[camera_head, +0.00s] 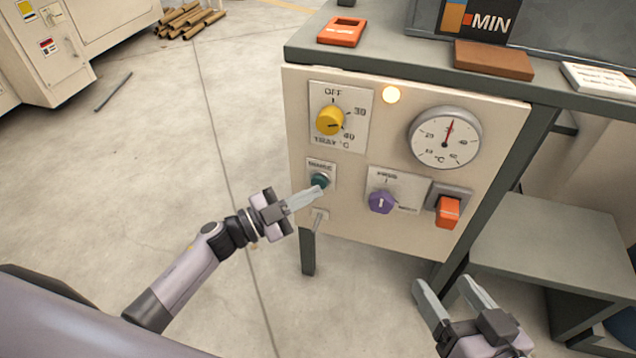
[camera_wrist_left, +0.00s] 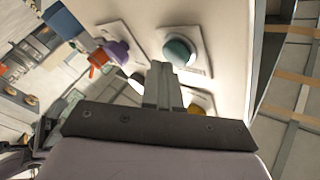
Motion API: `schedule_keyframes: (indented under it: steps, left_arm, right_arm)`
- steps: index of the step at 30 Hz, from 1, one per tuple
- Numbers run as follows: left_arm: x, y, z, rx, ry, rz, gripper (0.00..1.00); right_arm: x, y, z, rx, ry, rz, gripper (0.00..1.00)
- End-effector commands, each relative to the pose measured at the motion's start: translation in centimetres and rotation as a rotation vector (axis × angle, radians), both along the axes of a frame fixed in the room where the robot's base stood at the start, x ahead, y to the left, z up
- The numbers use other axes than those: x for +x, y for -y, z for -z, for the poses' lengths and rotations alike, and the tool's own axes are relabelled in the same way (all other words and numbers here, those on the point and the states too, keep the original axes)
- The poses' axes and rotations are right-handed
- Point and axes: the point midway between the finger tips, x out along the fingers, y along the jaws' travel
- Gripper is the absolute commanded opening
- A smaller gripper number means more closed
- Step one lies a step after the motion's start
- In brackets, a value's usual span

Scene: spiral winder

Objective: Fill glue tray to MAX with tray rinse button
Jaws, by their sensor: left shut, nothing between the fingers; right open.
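The teal round button (camera_head: 320,180) sits on a small labelled plate at the lower left of the cream control panel (camera_head: 345,228); it also shows in the left wrist view (camera_wrist_left: 179,52). My left gripper (camera_head: 318,192) is shut and empty, its tips at the button's lower edge in the head view; whether they touch it I cannot tell. In the left wrist view its fingers (camera_wrist_left: 160,70) point just left of the button. A board marked MIN (camera_head: 478,20) stands on top, cut off by the frame; no MAX mark or glue level shows. My right gripper (camera_head: 448,288) is open and empty, below the panel.
The panel has a yellow knob (camera_head: 330,120), a lit lamp (camera_head: 391,94), a dial gauge (camera_head: 445,138), a purple knob (camera_head: 381,201) and an orange switch (camera_head: 448,212). A small lever (camera_head: 320,214) is below the button. A grey shelf (camera_head: 555,240) stands at right.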

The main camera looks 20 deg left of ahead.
Motion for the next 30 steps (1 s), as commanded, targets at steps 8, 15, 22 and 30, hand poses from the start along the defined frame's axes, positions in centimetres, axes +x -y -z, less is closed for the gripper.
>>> schedule_keyframes:
  steps: [8, 15, 22, 30]
  left_arm:
    - [0.33, 0.01, 0.03, 0.0, 0.0, 0.0, 0.0]
    - [0.64, 0.02, -0.01, 0.0, 0.0, 0.0, 0.0]
    - [0.83, 0.01, -0.05, -0.001, 0.0, -0.001, 0.0]
    - [0.82, 0.0, -0.04, -0.001, 0.0, -0.001, 0.0]
  right_arm:
    - [0.01, -0.01, 0.11, 0.0, 0.0, 0.0, 0.7]
    - [0.01, -0.02, 0.2, 0.0, 0.0, 0.0, 0.7]
    - [0.01, -0.01, 0.24, 0.0, 0.0, 0.0, 0.7]
    - [0.01, -0.01, 0.24, 0.0, 0.0, 0.0, 0.7]
